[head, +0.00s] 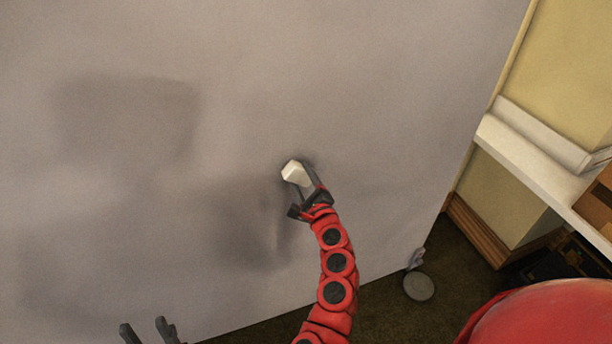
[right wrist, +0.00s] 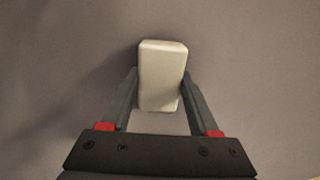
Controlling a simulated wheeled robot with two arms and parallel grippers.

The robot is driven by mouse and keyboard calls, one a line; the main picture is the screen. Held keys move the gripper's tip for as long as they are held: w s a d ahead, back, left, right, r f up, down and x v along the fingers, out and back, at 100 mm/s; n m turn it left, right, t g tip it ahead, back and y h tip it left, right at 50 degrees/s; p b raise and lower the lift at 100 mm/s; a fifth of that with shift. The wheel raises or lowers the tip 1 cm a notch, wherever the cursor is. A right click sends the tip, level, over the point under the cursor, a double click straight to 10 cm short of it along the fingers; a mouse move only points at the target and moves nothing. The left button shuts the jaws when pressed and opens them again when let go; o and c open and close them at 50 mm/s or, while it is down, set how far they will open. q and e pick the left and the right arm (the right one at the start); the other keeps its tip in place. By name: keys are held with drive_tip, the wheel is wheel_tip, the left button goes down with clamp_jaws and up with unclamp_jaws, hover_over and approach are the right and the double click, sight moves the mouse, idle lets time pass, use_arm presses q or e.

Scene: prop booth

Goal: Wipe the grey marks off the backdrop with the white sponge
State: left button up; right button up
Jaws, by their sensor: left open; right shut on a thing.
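The backdrop (head: 370,90) is a large grey-mauve sheet that fills most of the head view. Blurry darker grey patches show on it: one at the upper left (head: 130,115) and a broad one left of and below the sponge (head: 230,230). I cannot tell which parts are marks and which are shadow. My right gripper (head: 308,185) is shut on the white sponge (head: 295,172), an off-white block between its fingers in the right wrist view (right wrist: 162,75). The sponge is at the backdrop's face; contact is unclear. My left gripper (head: 147,332) is open and empty at the bottom left edge.
Right of the backdrop stand a cream wall (head: 565,60) and a white shelf (head: 530,160). A stand foot with a round grey disc (head: 419,286) is on the dark carpet near the backdrop's lower right edge. The backdrop's face around the sponge is unobstructed.

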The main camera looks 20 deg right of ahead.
drive_tip(key=s, duration=0.6)
drive_tip(key=shift+d, duration=0.15)
idle(0.3)
drive_tip(key=shift+s, duration=1.5)
